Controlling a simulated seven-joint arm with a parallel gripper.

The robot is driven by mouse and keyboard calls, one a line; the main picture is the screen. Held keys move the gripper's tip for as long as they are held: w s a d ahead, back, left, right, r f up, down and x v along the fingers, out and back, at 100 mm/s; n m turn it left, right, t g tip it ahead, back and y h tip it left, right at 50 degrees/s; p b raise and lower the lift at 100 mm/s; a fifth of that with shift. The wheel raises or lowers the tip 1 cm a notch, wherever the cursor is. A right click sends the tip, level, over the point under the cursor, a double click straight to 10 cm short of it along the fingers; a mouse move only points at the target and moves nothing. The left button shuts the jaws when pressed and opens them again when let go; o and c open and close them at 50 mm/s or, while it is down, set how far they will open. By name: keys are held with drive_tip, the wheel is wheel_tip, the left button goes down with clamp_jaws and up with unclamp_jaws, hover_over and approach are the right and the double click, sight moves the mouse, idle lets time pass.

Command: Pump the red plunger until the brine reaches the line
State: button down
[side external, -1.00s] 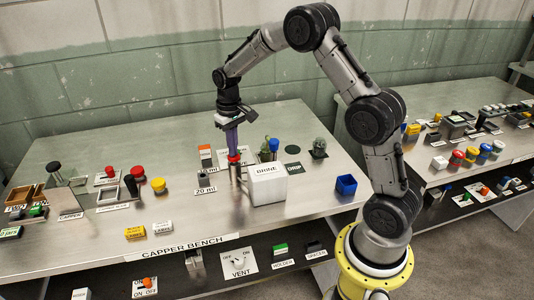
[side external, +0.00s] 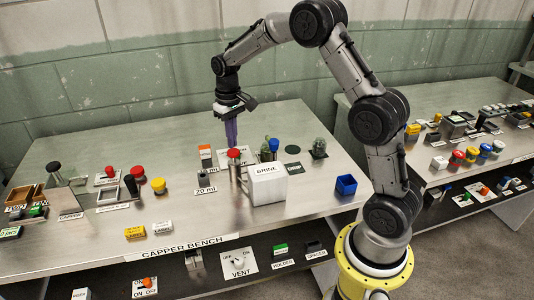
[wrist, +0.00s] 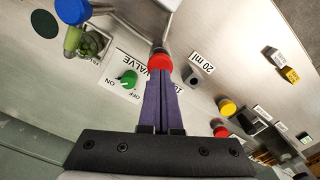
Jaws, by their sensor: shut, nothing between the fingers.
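The red plunger (side external: 234,153) stands upright on a metal post at the left of the white box labelled BRINE (side external: 268,187). My gripper (side external: 231,144) points down with its purple fingers together and empty, just above or behind the plunger's red head. In the wrist view the red head (wrist: 160,62) shows just beyond the fingertips (wrist: 161,85); I cannot tell whether they touch. A 20 ml label (side external: 205,189) lies by a small black-topped piece (side external: 203,178) left of the plunger. The brine level and its line cannot be made out.
A green valve knob (wrist: 129,77) with ON and OFF marks is near the plunger. A blue knob (side external: 273,145), cactus-like plants (side external: 319,148) and an open blue box (side external: 346,185) stand to the right. Red (side external: 138,172) and yellow (side external: 158,185) buttons are at left.

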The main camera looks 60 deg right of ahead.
idle(0.4)
drive_tip(key=shift+r, duration=2.5)
